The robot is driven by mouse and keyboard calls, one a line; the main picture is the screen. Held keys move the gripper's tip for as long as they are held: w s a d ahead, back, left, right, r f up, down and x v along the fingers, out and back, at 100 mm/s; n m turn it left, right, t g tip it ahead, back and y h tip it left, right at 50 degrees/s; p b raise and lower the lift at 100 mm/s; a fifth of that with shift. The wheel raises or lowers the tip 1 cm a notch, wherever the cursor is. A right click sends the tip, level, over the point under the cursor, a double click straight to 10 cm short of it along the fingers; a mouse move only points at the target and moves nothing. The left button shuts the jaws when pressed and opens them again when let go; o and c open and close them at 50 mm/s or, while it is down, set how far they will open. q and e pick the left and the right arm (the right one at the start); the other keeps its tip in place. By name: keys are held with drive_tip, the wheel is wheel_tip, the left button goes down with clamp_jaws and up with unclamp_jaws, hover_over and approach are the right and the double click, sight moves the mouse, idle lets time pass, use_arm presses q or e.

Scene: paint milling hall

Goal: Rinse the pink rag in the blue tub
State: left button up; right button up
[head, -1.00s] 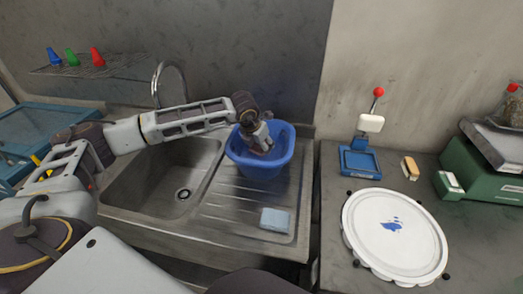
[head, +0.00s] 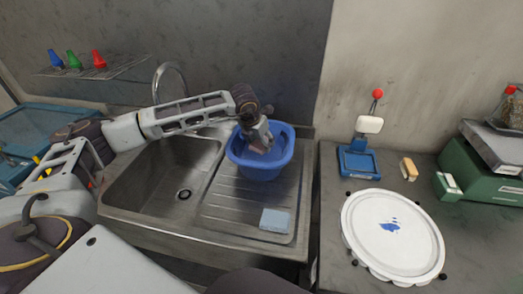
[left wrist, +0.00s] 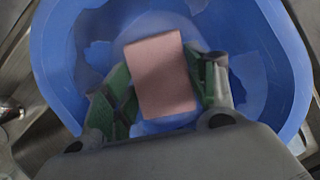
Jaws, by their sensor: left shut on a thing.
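The blue tub (head: 268,172) stands on the ribbed drainboard to the right of the sink basin. My left gripper (head: 259,145) reaches down inside the tub's rim. In the left wrist view my left gripper (left wrist: 165,88) is shut on the pink rag (left wrist: 160,75), a flat rectangular pad between its green-lined fingers. The tub (left wrist: 52,60) surrounds the rag there, with pale patches on the blue inside. I cannot tell how deep the rag sits. In the head view the rag is mostly hidden by the gripper. My right gripper is not in view.
A light blue cloth (head: 275,220) lies on the drainboard in front of the tub. The sink basin (head: 165,178) and curved tap (head: 170,75) are to the left. On the right counter are a white round lid (head: 392,236), a blue stand (head: 358,162) and a green scale (head: 480,170).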

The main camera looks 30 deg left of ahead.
use_arm(q)
drive_tip(key=shift+r+p, duration=0.3)
drive_tip(key=shift+r, duration=1.2)
drive_tip(key=shift+c, duration=0.2)
drive_tip(key=shift+r+p, duration=0.65)
drive_tip(key=shift+r, duration=1)
drive_tip(key=shift+r+p, duration=0.5)
drive_tip(key=shift+r, duration=0.35)
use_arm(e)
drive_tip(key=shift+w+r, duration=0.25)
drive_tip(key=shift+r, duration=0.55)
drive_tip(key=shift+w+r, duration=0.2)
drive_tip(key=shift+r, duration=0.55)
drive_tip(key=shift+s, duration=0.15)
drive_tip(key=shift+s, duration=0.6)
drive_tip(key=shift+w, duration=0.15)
